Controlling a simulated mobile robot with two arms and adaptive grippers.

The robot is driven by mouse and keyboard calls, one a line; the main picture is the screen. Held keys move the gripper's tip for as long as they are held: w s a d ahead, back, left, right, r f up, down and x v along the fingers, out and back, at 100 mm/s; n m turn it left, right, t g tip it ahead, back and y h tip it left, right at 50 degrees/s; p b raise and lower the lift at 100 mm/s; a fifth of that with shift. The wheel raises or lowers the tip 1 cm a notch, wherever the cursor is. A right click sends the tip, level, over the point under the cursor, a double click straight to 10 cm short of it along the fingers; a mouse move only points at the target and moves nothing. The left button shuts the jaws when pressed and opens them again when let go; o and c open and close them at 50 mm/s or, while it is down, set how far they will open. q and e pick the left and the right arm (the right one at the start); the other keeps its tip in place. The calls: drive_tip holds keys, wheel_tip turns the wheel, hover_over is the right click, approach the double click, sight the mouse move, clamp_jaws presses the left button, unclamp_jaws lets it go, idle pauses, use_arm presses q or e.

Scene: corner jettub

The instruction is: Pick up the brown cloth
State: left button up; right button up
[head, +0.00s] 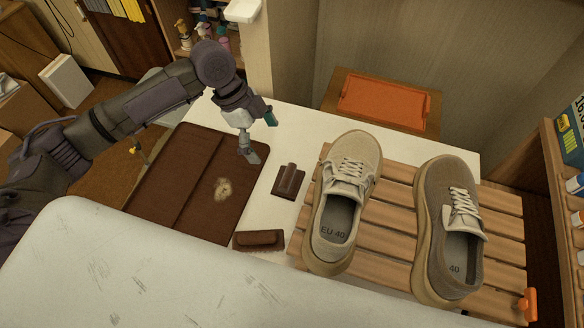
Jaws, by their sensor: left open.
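A large flat brown piece (165,175), which looks like cloth or leather, lies on the white table at the left. It has a lengthwise fold line and a pale stain. A smaller dark brown square (277,190) with a block (290,178) on it lies to its right; I cannot tell for certain which of the two is the brown cloth. My left gripper (262,137) is open and empty, its fingers spread, near the upper right corner of the large piece and above left of the small square. Contact cannot be told. My right gripper is not in view.
A brown brush (258,240) lies near the small square. A beige shoe (345,200) and a grey-brown shoe (447,230) stand on a slatted wooden rack (395,215) at the right. An orange tray (385,102) is behind. A pale worn surface (130,270) fills the front left.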

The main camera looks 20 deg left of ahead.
sight(288, 174)
use_arm(q)
drive_tip(key=x, duration=0.7)
drive_tip(key=shift+s+d, duration=0.2)
drive_tip(key=shift+s, duration=0.15)
drive_tip(key=shift+d+f, duration=0.25)
drive_tip(key=shift+f, duration=0.25)
drive_tip(key=x, duration=0.1)
drive_tip(key=p+x, duration=0.1)
drive_tip(key=x, duration=0.1)
drive_tip(key=shift+d+f, duration=0.1)
drive_tip(key=shift+d, duration=0.4)
drive_tip(key=shift+d+f, duration=0.15)
drive_tip(key=shift+f, duration=0.35)
drive_tip(key=shift+c, duration=1.2)
drive_tip(key=c, duration=0.8)
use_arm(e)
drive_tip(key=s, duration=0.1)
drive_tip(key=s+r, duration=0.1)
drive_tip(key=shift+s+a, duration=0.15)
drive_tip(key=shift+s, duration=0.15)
use_arm(q)
drive_tip(key=shift+r, duration=0.1)
drive_tip(key=shift+c, duration=0.2)
wheel_tip(288, 174, up, 10)
drive_tip(key=shift+f, duration=0.1)
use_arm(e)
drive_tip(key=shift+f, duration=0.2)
